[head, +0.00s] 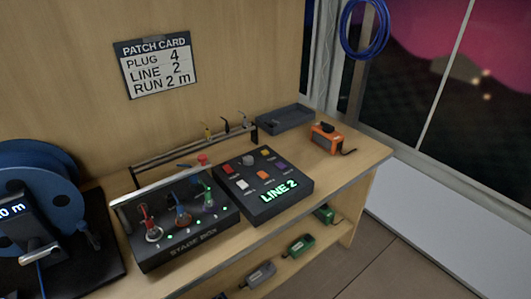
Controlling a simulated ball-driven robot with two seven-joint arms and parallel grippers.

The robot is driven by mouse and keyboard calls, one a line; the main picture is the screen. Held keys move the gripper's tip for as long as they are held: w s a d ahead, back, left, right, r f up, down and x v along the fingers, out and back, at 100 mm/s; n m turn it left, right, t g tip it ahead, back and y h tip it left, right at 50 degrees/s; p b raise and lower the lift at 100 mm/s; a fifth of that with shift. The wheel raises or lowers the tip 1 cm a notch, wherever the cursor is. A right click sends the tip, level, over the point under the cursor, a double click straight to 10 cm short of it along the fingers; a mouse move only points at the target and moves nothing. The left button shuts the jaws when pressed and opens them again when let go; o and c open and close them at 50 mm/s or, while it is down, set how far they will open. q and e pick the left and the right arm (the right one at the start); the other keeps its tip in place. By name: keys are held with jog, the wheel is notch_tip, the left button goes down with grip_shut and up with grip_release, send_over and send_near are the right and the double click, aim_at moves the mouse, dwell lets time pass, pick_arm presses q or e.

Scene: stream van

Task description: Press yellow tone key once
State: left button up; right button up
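A dark key box (285,199) with a green lit "LINE 2" display (279,192) sits on the wooden bench, right of the stage box. On its top are a small yellow key (266,151) at the back right, a red key (230,169), a white key (243,185), an orange key (263,175) and a purple key (281,163). A grey round knob (249,160) sits near its back edge. The yellow key is unobstructed but small; I cannot tell whether it is pressed. Neither of my grippers shows in the head view.
The stage box (190,240) with plugged cables stands left of the key box. A blue cable reel (38,185) is further left. An orange device (326,138) and a grey tray (285,117) lie behind right. A patch card (155,66) hangs on the wall.

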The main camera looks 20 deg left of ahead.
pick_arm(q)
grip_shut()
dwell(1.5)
